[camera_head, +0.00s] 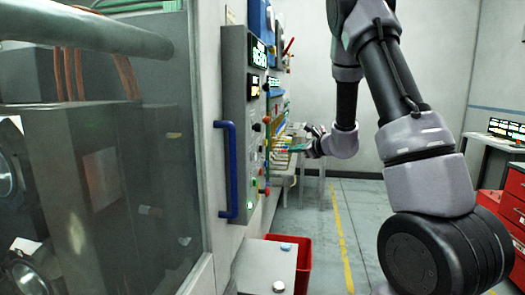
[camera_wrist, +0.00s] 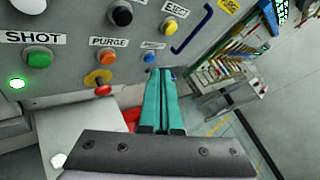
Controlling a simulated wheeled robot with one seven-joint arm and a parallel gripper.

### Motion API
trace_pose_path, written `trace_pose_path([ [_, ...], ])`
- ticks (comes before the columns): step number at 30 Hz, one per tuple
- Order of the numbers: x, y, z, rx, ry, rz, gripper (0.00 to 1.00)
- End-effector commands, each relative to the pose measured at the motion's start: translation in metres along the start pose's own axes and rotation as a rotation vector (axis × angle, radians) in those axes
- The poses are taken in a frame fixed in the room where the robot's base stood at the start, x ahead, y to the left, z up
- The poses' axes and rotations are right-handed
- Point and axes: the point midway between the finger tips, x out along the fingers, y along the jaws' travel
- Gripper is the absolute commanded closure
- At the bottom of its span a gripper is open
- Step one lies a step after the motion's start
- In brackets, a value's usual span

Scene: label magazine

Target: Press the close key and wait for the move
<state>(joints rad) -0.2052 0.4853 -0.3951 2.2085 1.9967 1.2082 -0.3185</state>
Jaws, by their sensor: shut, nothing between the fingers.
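The grey control panel (camera_head: 233,100) is on the machine wall, seen from the side. In the wrist view its buttons show close up: a green button (camera_wrist: 38,57) labelled SHOT, an orange button (camera_wrist: 105,58) labelled PURGE, and a blue button (camera_wrist: 149,57) under a small label I cannot read. A yellow button (camera_wrist: 171,28) is labelled EJECT. I cannot read a CLOSE label. My gripper (camera_wrist: 161,72) is shut and empty, its teal fingertips just below the blue button in the picture; I cannot tell if they touch. It also shows in the head view (camera_head: 278,151).
A red stop knob on a yellow ring (camera_wrist: 103,84) sits below PURGE. A blue handle (camera_head: 228,170) stands out beside the panel. A red bin (camera_head: 303,262) and a grey stand (camera_head: 262,262) are below.

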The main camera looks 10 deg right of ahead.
Motion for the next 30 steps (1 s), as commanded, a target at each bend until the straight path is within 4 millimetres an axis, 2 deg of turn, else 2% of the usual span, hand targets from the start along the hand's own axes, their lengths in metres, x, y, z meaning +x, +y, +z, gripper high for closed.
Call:
trace_pose_path([
  [15, 0.047, 0.035, 0.034, -0.001, -0.001, 0.003, 1.0],
  [21, 0.056, 0.041, 0.041, -0.001, 0.0, 0.002, 1.0],
  [30, 0.057, 0.042, 0.042, -0.001, 0.0, 0.002, 1.0],
])
